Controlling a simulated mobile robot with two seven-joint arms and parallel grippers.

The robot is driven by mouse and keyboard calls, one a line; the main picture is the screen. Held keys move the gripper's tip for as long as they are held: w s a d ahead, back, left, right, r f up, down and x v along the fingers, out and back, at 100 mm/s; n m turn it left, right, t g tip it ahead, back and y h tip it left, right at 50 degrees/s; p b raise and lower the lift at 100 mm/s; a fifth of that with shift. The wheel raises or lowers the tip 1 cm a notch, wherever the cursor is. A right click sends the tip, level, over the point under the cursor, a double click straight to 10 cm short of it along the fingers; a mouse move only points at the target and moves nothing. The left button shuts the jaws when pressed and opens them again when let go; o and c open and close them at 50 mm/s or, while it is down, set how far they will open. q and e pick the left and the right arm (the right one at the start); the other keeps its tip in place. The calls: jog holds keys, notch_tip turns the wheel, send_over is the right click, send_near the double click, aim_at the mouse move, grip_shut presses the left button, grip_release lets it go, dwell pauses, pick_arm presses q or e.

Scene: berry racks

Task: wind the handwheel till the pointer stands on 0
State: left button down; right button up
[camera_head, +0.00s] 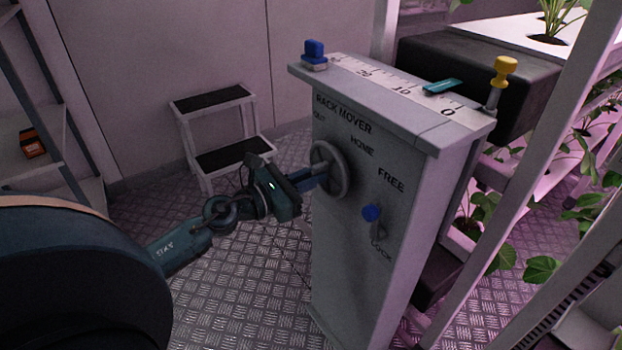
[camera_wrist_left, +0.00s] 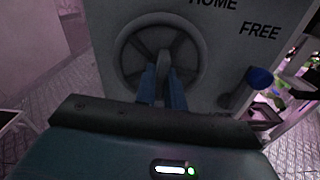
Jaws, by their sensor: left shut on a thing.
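The grey handwheel (camera_head: 344,171) is on the front of the rack mover cabinet (camera_head: 345,265); it also shows in the left wrist view (camera_wrist_left: 204,58). My left gripper (camera_head: 320,178) reaches it from the left. In the left wrist view its blue fingers (camera_wrist_left: 162,88) are shut on the wheel's grey grip, at the lower part of the wheel. The teal pointer (camera_head: 441,86) lies over the scale (camera_head: 385,83) on the cabinet top, between 10 and 0. Its exact reading is too small to tell. My right gripper is not in view.
A blue-knobbed lever (camera_head: 371,212) sits below FREE and above LOCK, right of the wheel. A blue knob (camera_head: 314,50) and a yellow knob (camera_head: 504,68) stand at the ends of the top. A step stool (camera_head: 213,102) stands behind. Planted racks are at the right.

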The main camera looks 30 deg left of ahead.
pick_arm(q)
jog(key=shift+f, duration=0.1)
dwell(0.4)
jog(key=c, duration=1.5)
grip_release()
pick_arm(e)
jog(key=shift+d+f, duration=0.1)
pick_arm(q)
jog(key=b+v, duration=0.2)
jog(key=v, duration=1.1)
jog(key=shift+s+b, duration=0.1)
jog(key=shift+b, duration=0.3)
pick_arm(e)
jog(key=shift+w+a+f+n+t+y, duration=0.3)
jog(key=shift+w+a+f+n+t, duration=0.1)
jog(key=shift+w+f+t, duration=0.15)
